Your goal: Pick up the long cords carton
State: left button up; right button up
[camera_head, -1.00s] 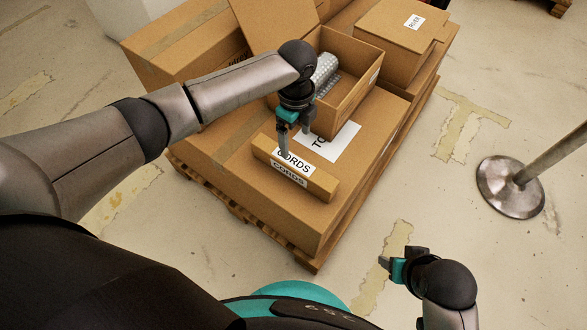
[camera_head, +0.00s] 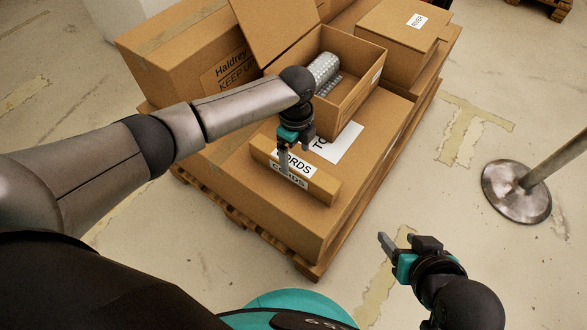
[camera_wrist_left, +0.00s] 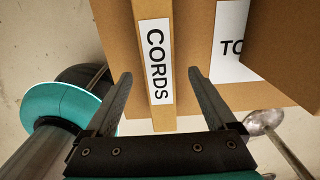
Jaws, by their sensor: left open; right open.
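The long cords carton (camera_head: 322,187) is a narrow brown box with white CORDS labels. It lies on top of a large carton (camera_head: 290,218) near its front edge. My left gripper (camera_head: 284,165) is open at the carton, its fingers pointing down over the label. In the left wrist view, the cords carton (camera_wrist_left: 153,20) runs between the two spread fingers of the left gripper (camera_wrist_left: 158,82), with a gap on each side. My right gripper (camera_head: 385,250) is open and empty, low on the right, away from the cartons.
An open box (camera_head: 358,97) with a silvery roll (camera_head: 325,67) stands behind the cords carton. A closed box (camera_head: 398,50) is at the back right. A wooden pallet (camera_head: 245,222) lies underneath. A metal post base (camera_head: 515,192) stands on the floor at right.

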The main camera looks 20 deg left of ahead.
aim_at(293, 162)
pick_arm(q)
jog(key=shift+a+f+b, duration=0.1)
jog(key=shift+f+b, duration=0.35)
jog(key=shift+f, duration=0.15)
jog(key=shift+a+f+b, duration=0.1)
jog(key=shift+f+b, duration=0.65)
jog(key=shift+f, duration=0.05)
jog(key=shift+f+b, duration=0.55)
jog(key=shift+f, duration=0.15)
jog(key=shift+f+b, duration=0.35)
jog(key=shift+f, duration=0.2)
pick_arm(e)
jog(key=w+a+r+t+y, duration=0.2)
jog(key=a+t+y, duration=0.2)
jog(key=a+t, duration=0.3)
jog(key=shift+w+a+r, duration=0.2)
jog(key=shift+w+a, duration=0.05)
pick_arm(q)
jog(key=shift+c, duration=0.2)
grip_shut()
